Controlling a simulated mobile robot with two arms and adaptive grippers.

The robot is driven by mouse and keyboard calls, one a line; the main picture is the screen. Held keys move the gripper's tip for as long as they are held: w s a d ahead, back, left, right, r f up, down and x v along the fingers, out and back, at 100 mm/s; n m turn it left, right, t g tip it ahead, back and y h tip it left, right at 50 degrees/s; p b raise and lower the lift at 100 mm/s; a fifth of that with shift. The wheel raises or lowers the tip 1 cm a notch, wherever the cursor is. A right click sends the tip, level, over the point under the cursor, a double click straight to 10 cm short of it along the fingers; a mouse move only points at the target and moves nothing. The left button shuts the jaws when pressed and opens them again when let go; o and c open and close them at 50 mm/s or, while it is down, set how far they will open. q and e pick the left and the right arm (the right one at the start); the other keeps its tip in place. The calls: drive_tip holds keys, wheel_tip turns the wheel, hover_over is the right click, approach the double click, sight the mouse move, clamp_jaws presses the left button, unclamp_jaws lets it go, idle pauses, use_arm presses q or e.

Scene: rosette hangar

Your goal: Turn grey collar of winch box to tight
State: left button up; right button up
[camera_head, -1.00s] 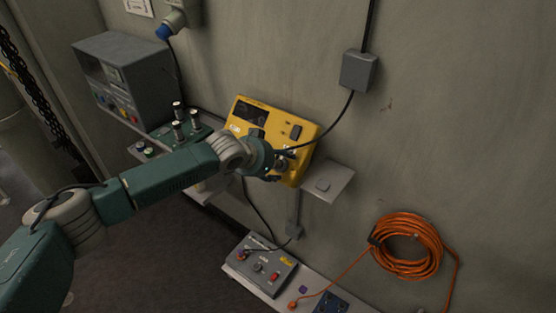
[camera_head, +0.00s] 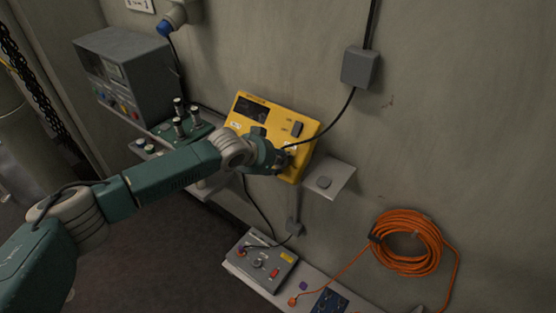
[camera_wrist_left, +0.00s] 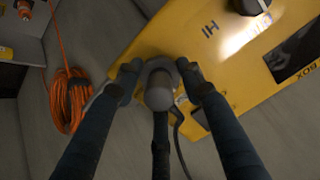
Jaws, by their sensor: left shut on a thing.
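The yellow winch box (camera_head: 305,130) sits tilted against the wall in the middle of the head view. Its yellow face (camera_wrist_left: 180,35) fills the upper part of the left wrist view. My left gripper (camera_head: 282,160) is at the lower part of its face and hides much of that area. In the left wrist view my left gripper (camera_wrist_left: 160,74) has its two fingers on either side of the round grey collar (camera_wrist_left: 158,90) on a cable plug, shut on it. A dark cable runs from the plug. The collar's markings cannot be read. My right gripper is not in view.
A grey shelf plate (camera_head: 332,178) juts out right of the box. An orange cable coil (camera_head: 408,243) hangs on the wall. A grey control box (camera_head: 262,262) stands on the lower ledge, and a grey instrument cabinet (camera_head: 130,75) stands left. A black cable passes close to the gripper.

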use_arm(q)
drive_tip(key=m, duration=0.3)
drive_tip(key=r+m, duration=0.1)
drive_tip(key=shift+w+d+m, duration=0.1)
drive_tip(key=shift+d+m, duration=0.15)
drive_tip(key=shift+m, duration=0.05)
drive_tip(key=m, duration=0.4)
drive_tip(key=shift+t, duration=0.3)
drive_tip(key=m, duration=0.5)
drive_tip(key=shift+d+f+b, duration=0.1)
drive_tip(key=shift+f+b, duration=0.05)
drive_tip(key=shift+b, duration=0.15)
drive_tip(key=shift+s+f+m, duration=0.1)
drive_tip(key=shift+s+m, duration=0.05)
drive_tip(key=shift+m, duration=0.8)
drive_tip(key=shift+s+f+m, duration=0.1)
drive_tip(key=shift+m, duration=0.85)
drive_tip(key=shift+f, duration=0.1)
drive_tip(key=shift+s+f, duration=0.1)
drive_tip(key=o, duration=1.2)
drive_tip(key=shift+c, duration=0.2)
drive_tip(key=shift+d, duration=0.1)
